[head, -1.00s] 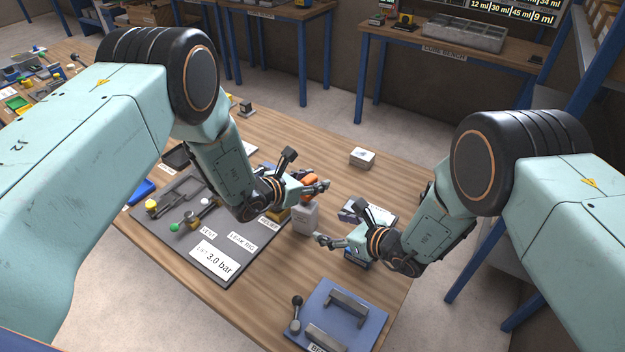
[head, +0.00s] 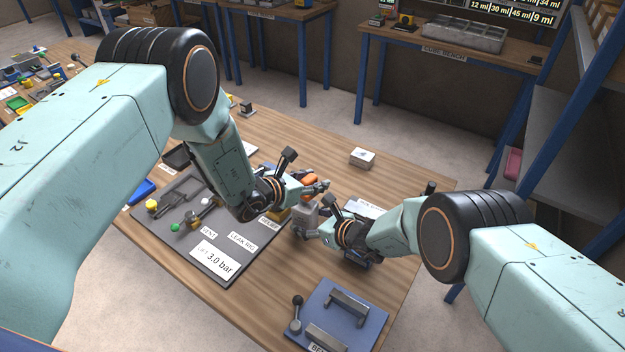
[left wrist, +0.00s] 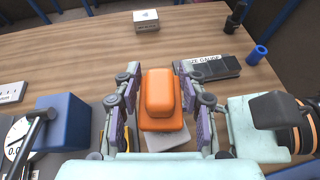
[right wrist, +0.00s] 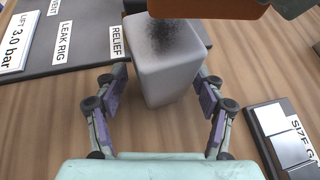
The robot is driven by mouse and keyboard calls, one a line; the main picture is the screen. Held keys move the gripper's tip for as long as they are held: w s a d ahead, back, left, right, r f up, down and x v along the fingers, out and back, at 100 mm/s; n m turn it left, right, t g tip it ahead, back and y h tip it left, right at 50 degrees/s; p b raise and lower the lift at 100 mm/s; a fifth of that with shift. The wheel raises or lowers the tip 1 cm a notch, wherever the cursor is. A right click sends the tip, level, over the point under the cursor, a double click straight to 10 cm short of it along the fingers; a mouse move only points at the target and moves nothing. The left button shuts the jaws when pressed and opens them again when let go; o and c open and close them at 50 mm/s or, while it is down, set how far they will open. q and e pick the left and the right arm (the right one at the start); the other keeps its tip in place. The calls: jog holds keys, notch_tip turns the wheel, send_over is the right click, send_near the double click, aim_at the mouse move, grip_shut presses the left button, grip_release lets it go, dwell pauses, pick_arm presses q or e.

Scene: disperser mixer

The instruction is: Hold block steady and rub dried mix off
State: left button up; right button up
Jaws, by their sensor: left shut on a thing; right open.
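The block (head: 303,217) is pale grey and stands upright on the wooden table. In the right wrist view the block (right wrist: 168,75) bears a dark speckled patch of dried mix (right wrist: 170,38) on its upper face. My left gripper (head: 314,186) is shut on an orange rubbing tool (left wrist: 160,98), held just above the block; whether they touch I cannot tell. The tool's underside is hidden. My right gripper (right wrist: 160,88) is open low at the block, one finger on each side, with gaps visible.
The grey leak rig board (head: 215,238) lies left of the block. A size gauge (right wrist: 283,138) lies close to the right gripper. A blue plate with handles (head: 345,322) lies at the front, and a small white box (head: 362,157) stands behind on clear wood.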

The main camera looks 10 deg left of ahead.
jog(key=shift+w+a+f, duration=0.2)
jog(key=shift+w+a, duration=0.05)
jog(key=c, duration=1)
jog(key=o, duration=1.1)
jog(key=shift+c, duration=0.2)
jog(key=c, duration=1.2)
